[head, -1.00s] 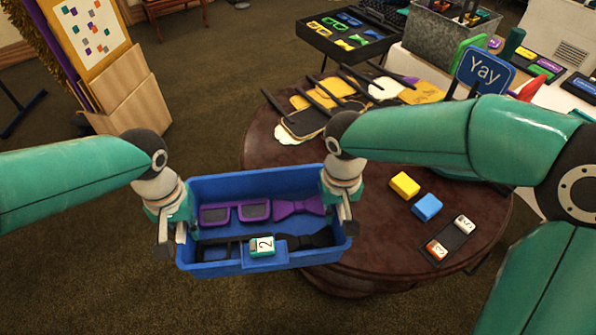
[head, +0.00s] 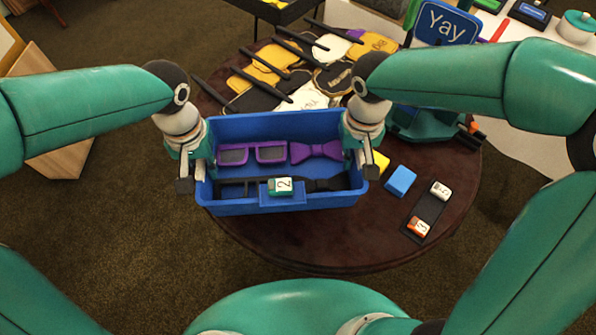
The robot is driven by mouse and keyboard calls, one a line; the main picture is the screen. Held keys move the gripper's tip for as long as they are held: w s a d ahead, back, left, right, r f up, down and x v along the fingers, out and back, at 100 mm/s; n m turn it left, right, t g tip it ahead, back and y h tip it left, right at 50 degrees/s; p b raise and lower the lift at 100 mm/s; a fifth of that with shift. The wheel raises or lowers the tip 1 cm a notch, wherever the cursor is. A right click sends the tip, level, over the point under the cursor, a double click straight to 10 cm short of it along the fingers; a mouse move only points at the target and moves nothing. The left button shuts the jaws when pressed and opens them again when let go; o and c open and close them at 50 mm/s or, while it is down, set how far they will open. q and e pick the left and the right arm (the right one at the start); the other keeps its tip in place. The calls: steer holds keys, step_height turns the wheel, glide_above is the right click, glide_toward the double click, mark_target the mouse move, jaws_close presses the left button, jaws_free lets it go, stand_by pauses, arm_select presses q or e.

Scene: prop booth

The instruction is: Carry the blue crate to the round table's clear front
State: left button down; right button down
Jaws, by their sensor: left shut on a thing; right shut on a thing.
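The blue crate (head: 325,202) is held level between my two grippers in the head view. It holds purple glasses (head: 252,154), a purple bow tie (head: 316,151), dark glasses and a dark bow tie. A teal and white block marked 2 (head: 281,187) sits at its front wall. My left gripper (head: 187,178) is shut on the crate's left end, my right gripper (head: 360,165) on its right end. The crate is over the front left part of the brown round table (head: 310,243); I cannot tell whether its bottom touches the top.
A blue block (head: 400,181) and a partly hidden yellow block (head: 381,163) lie right of the crate. Beside them is a dark strip (head: 430,208) with two numbered blocks. Several stick signs (head: 265,72) cover the table's back. A blue Yay sign (head: 445,24) stands behind right.

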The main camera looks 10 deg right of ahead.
arm_select(q)
steer(key=shift+w+d, duration=0.35)
steer(key=shift+w, duration=0.05)
arm_select(e)
steer(key=shift+w+a, duration=0.25)
steer(key=shift+w, duration=0.1)
arm_select(q)
steer(key=shift+d, duration=0.15)
arm_select(e)
steer(key=shift+w+d, duration=0.1)
steer(key=shift+d, duration=0.05)
